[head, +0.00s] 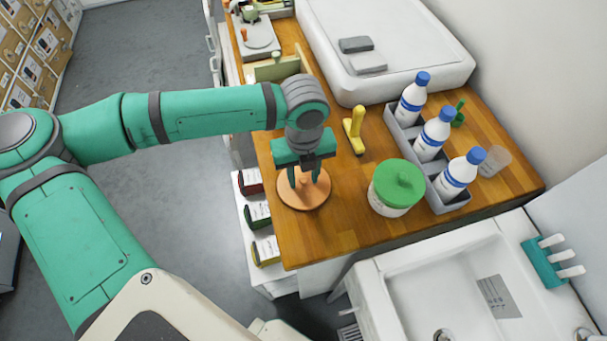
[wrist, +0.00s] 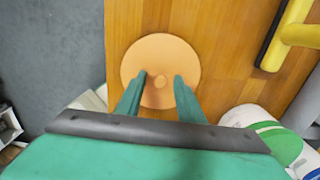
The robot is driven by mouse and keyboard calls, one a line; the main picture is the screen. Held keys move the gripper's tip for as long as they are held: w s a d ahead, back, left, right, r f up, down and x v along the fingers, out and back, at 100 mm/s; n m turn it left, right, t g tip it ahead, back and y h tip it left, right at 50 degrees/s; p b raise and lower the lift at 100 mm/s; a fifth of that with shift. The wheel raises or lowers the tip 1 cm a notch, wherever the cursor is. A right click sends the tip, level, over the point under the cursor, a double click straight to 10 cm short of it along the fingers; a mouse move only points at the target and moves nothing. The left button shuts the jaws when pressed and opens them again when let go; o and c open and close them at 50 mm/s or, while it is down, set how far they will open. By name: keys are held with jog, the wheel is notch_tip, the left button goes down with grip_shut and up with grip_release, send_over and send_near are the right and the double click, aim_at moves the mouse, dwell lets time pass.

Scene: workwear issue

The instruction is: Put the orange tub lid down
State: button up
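The orange tub lid (head: 305,199) is a round disc with a small knob. It appears to lie flat on the wooden counter (head: 330,240), near its left edge. In the wrist view the whole disc (wrist: 160,48) shows, with the knob between my fingers. My gripper (head: 303,180) points down over the lid. Its two fingers (wrist: 161,76) stand apart on either side of the knob, with a visible gap on both sides. It is open and holds nothing. A white tub with a green lid (head: 398,184) stands to the right.
A yellow-handled tool (head: 355,130) lies behind and right of the lid. A grey rack (head: 455,203) holds blue-capped bottles (head: 433,134). A white sink (head: 450,270) is in front, and a large white case (head: 385,45) is behind. Bare wood lies in front of the lid.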

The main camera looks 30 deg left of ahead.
aim_at(304, 179)
notch_tip(304, 179, up, 12)
jog(key=shift+r, duration=0.2)
dwell(0.4)
jog(key=shift+w, duration=0.1)
dwell(0.4)
